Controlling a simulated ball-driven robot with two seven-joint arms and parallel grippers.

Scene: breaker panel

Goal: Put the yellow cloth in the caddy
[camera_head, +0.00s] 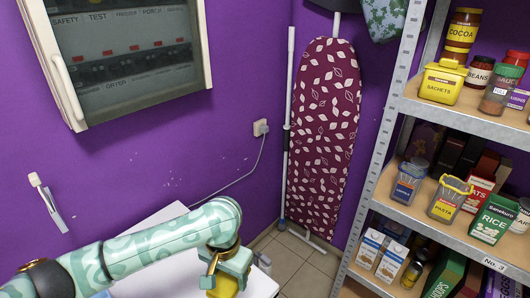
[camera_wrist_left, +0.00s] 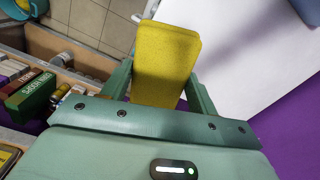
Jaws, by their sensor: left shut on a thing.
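The yellow cloth (camera_wrist_left: 165,58) looks like a flat folded pad in the left wrist view. It stands between the two fingers of my left gripper (camera_wrist_left: 160,88), which is shut on it. In the head view my left gripper (camera_head: 228,268) is at the bottom centre, pointing down, with part of the yellow cloth (camera_head: 222,287) showing below it. The gripper is over or beside the front right end of a white surface (camera_head: 168,213); I cannot tell its height. I cannot make out a caddy in either view. My right gripper is not in view.
A metal shelf unit (camera_head: 374,170) with jars, cartons and boxes stands at the right. A maroon ironing board (camera_head: 322,135) leans by the purple wall. A breaker panel (camera_head: 125,55) hangs at upper left.

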